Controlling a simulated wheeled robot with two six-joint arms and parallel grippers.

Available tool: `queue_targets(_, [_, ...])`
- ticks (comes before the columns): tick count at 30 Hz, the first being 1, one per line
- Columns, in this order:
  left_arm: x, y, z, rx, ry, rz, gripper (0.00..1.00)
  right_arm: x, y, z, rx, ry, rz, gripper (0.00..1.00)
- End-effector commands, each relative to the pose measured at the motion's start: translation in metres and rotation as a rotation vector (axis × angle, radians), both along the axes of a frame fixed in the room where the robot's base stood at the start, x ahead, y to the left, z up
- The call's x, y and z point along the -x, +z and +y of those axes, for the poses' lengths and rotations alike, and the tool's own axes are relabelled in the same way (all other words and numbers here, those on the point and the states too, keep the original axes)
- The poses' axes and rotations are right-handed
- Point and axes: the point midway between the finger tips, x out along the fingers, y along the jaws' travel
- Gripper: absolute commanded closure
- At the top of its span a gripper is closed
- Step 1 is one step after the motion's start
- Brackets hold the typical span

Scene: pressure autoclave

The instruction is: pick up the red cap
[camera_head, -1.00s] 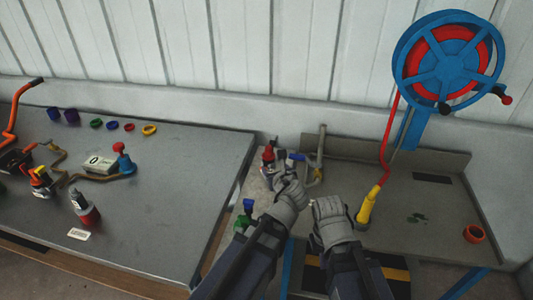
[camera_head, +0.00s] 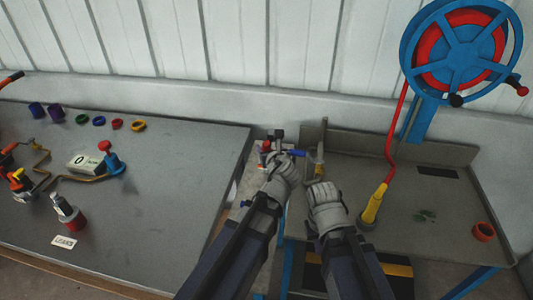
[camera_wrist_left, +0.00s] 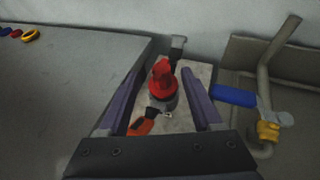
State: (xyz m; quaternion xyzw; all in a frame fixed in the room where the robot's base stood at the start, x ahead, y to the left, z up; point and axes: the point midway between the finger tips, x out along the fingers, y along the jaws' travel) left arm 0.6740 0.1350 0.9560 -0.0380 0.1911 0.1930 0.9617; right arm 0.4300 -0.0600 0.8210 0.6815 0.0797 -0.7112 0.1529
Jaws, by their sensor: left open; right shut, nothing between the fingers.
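A red cap (camera_wrist_left: 161,80) sits on a dark round fitting between my left gripper's fingers in the left wrist view. In the head view a bit of red (camera_head: 265,146) shows beside my left gripper (camera_head: 276,152), which hides most of it. The left gripper is open, with one finger on each side of the cap. Gaps show between the cap and the fingers in the wrist view. My right gripper (camera_head: 321,190) is shut and empty, to the right of the left one, above the grey bench.
An orange part (camera_wrist_left: 141,126) and a blue-handled valve (camera_wrist_left: 234,96) are close to the left gripper. The left table (camera_head: 190,190) carries coloured rings, a bottle (camera_head: 70,214) and a red-knobbed valve (camera_head: 107,155). A yellow nozzle (camera_head: 373,206) stands right of my right gripper.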

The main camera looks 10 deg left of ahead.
Motion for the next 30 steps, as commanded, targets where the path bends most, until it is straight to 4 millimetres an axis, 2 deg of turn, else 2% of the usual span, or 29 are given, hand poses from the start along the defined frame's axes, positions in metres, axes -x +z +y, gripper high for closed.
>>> queue_targets(5, [-0.012, -0.011, 0.003, 0.000, 0.001, 0.000, 0.34, 0.000, -0.011, 0.000, 0.000, 0.000, 0.000, 1.00])
queue_targets(9, [-0.028, -0.025, 0.008, 0.001, 0.003, 0.001, 0.34, 0.000, -0.025, 0.000, 0.000, 0.000, 0.000, 1.00])
queue_targets(12, [-0.040, -0.027, 0.014, 0.000, 0.002, 0.000, 0.34, 0.000, -0.027, 0.000, 0.000, 0.000, 0.000, 1.00])
queue_targets(20, [-0.042, -0.026, 0.015, 0.000, 0.000, 0.000, 0.34, 0.000, -0.026, 0.000, 0.000, 0.000, 0.000, 1.00])
queue_targets(30, [-0.041, -0.026, 0.015, 0.000, 0.000, 0.000, 0.71, 0.000, -0.026, 0.000, 0.000, 0.000, 0.000, 1.00])
